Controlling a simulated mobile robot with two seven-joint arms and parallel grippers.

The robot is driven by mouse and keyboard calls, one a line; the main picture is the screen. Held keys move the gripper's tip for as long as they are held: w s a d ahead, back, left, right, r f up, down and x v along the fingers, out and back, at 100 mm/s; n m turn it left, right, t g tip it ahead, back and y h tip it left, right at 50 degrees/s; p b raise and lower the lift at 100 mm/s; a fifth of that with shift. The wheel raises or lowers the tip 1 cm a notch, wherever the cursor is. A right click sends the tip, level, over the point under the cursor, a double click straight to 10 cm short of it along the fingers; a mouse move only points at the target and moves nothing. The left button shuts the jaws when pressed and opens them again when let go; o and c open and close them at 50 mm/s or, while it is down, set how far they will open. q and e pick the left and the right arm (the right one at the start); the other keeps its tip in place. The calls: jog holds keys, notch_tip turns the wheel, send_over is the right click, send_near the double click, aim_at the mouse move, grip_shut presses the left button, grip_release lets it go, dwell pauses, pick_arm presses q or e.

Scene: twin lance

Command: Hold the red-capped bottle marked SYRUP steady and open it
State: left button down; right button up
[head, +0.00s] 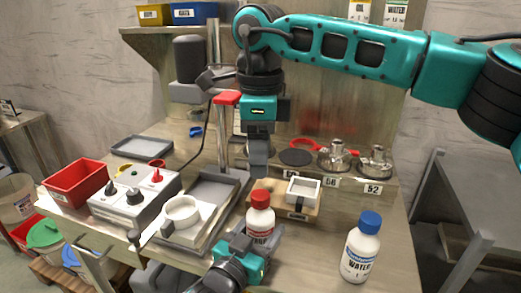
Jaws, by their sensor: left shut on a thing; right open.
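A white bottle (260,221) with a red cap (260,197) stands upright near the front middle of the bench. Its red-banded label is partly hidden and too small to read for sure. My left gripper (253,245) is low at the front, shut on the lower part of this bottle; its fingers and the bottle's base are mostly hidden. My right gripper (259,172) points straight down above the red cap. It is open and empty, with a small gap between its tips and the cap; its fingers overlap in this view.
A blue-capped WATER bottle (361,248) stands at the right front. A small white box (303,190) on a wooden block is just right of the red cap. A control box (135,198), white ring fixture (182,214) and red bin (76,182) fill the left. Metal weights (337,157) stand behind.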

aim_at(260, 194)
jog(key=m, duration=0.5)
jog(key=shift+m, duration=0.4)
jog(key=m, duration=0.3)
jog(key=shift+m, duration=0.3)
jog(key=m, duration=0.3)
jog(key=shift+m, duration=0.3)
jog(key=m, duration=0.3)
jog(key=shift+m, duration=0.4)
jog(key=m, duration=0.3)
jog(key=shift+m, duration=0.3)
jog(key=m, duration=1.3)
jog(key=shift+f+m, duration=0.4)
jog(key=shift+f, duration=3.6)
jog(key=shift+c, duration=0.4)
